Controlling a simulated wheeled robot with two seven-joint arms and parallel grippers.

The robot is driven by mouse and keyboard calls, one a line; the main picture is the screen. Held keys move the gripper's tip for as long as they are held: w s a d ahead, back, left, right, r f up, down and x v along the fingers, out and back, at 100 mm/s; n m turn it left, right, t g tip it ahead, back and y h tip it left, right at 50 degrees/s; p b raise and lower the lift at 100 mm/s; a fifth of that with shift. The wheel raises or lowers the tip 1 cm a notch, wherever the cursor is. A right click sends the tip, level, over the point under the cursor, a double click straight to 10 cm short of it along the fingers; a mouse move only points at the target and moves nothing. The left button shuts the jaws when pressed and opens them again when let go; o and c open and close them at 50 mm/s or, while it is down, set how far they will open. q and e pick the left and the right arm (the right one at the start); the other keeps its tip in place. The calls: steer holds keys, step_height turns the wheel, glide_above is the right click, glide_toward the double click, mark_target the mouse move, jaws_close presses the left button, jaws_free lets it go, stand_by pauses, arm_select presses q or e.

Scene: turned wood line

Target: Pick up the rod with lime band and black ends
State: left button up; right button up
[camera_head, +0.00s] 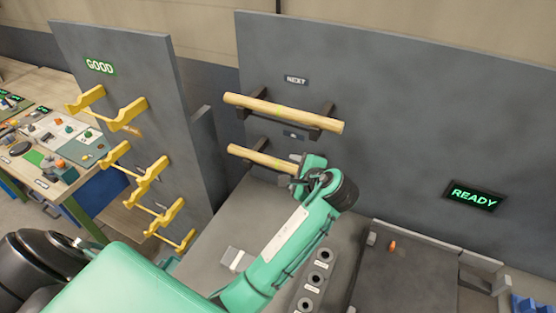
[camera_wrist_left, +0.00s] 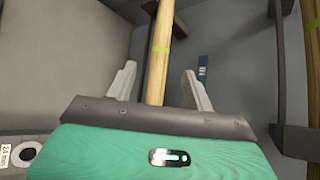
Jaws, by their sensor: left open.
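A pale wooden rod (camera_head: 262,158) lies across the lower dark bracket of the grey panel in the head view. My left gripper (camera_head: 299,168) is at the right part of this rod. In the left wrist view its fingers (camera_wrist_left: 159,72) are open, one on each side of the rod, with gaps. My right gripper is not in view.
A second wooden rod (camera_head: 285,113) rests on the upper bracket, under a NEXT sign (camera_head: 296,79); the left wrist view shows a greenish mark on a rod (camera_wrist_left: 314,50) at its right edge. Yellow holders (camera_head: 127,114) on the GOOD panel (camera_head: 150,75) are empty. A READY display (camera_head: 474,196) is right.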

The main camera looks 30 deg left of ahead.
mark_target(278, 164)
arm_select(q)
steer(key=x, duration=0.3)
steer(key=shift+r, duration=0.1)
steer(key=shift+a+p, duration=0.15)
steer(key=shift+p, duration=0.15)
steer(key=shift+w+a, duration=0.1)
steer(key=p+x, duration=0.3)
steer(key=x, duration=0.2)
steer(key=c, duration=0.3)
jaws_close()
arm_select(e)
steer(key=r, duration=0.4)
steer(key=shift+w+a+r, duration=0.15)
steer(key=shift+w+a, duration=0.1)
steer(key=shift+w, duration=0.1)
